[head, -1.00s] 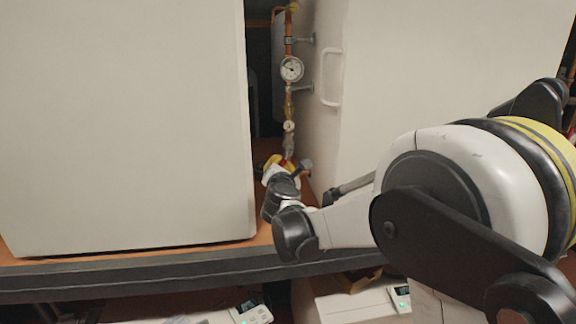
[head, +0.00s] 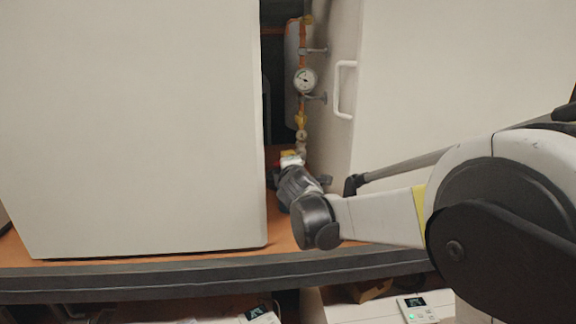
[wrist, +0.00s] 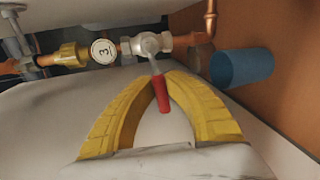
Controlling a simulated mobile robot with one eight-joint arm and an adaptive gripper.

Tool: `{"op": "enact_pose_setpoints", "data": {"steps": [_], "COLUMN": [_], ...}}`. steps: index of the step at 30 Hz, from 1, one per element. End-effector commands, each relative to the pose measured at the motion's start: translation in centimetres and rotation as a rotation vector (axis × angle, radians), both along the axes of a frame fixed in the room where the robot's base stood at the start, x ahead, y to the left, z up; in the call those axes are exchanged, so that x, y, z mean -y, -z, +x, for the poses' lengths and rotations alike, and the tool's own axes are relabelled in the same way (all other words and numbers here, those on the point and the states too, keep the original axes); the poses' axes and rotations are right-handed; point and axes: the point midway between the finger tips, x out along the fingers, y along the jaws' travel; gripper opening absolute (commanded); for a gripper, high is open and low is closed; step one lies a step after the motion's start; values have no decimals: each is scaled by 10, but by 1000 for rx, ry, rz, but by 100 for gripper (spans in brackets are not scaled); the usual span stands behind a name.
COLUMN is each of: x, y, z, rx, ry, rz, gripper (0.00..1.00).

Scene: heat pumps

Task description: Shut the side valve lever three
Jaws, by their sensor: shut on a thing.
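In the wrist view, the red-handled lever (wrist: 161,95) hangs from a silver valve body (wrist: 148,43) on a copper pipe. A round white tag marked 3 (wrist: 103,51) sits on the pipe just left of the valve. My gripper (wrist: 155,80) has two curved yellow fingers. Their tips meet around the upper part of the lever, and the red end shows between the fingers. In the head view my gripper (head: 291,157) reaches into the gap between the white cabinets, low by the vertical pipe. The lever is too small and hidden to make out there.
A white cabinet (head: 135,130) stands left of the narrow gap and another, with a handle (head: 346,90), stands right. A pressure gauge (head: 305,80) is on the pipe above my gripper. In the wrist view, a blue cylinder (wrist: 243,68) lies right of the valve.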

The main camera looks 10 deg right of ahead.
Motion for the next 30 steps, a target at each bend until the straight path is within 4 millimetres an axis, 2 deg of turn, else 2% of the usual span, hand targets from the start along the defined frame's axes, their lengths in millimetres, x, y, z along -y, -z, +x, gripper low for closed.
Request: {"op": "enact_pose_setpoints", "data": {"steps": [9, 23, 24, 26, 27, 30], "x": [0, -1, -1, -1, -1, 0], "y": [-5, -6, -6, -6, -6, -6], "z": [0, 0, 0, 0, 0, 0], "rx": [1, 1, 1, 1, 1, 1], "ry": [-1, -1, -1, -1, -1, -1], "rz": [95, 108, 108, 108, 108, 108], "gripper": [0, 0, 14, 32, 37, 37]}}
